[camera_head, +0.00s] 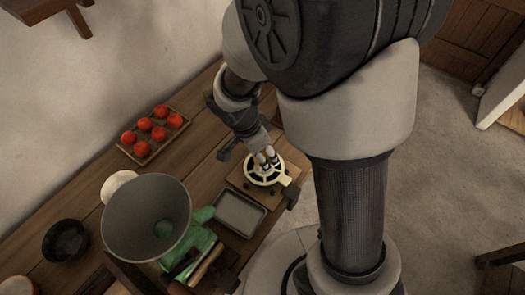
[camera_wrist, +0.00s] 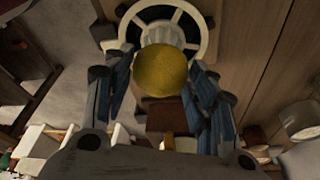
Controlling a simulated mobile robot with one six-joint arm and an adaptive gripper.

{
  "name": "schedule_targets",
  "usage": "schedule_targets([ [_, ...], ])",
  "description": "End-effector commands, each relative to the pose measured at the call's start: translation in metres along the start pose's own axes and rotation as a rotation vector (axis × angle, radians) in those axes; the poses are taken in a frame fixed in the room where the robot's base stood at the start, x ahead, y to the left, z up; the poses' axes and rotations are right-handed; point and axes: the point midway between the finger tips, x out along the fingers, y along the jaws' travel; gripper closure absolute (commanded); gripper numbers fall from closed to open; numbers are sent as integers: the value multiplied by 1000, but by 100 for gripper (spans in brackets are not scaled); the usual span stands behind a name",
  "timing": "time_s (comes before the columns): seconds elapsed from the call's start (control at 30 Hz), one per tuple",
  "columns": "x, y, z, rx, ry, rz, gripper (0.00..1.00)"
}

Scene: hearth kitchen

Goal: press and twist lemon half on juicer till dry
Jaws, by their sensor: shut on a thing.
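The yellow lemon half (camera_wrist: 163,70) sits between the fingers of my gripper (camera_wrist: 165,78), rounded skin side toward the wrist camera. My gripper is shut on it. The juicer (camera_wrist: 204,44) is a pale ring with spokes and a ridged cone (camera_wrist: 172,33) in its middle. In the head view, the juicer (camera_head: 277,177) stands on a wooden board, and my gripper (camera_head: 267,160) points down over it. The lemon half covers part of the cone in the wrist view. Its cut face is hidden, so I cannot tell whether it touches the cone.
A grey rectangular tray (camera_head: 240,214) lies just left of the juicer's board (camera_head: 238,180). A large grey hopper (camera_head: 147,216) on a green machine (camera_head: 200,240) stands farther left. A wooden tray of red fruit (camera_head: 153,136) is by the wall. A dark bowl (camera_head: 66,240) stands at far left.

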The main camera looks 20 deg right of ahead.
Motion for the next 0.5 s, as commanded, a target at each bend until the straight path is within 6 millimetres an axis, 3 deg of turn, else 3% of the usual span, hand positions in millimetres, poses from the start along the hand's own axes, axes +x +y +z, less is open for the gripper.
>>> schedule_targets([
  [0.5, 6, 0, 2, 0, 0, 0, 73],
])
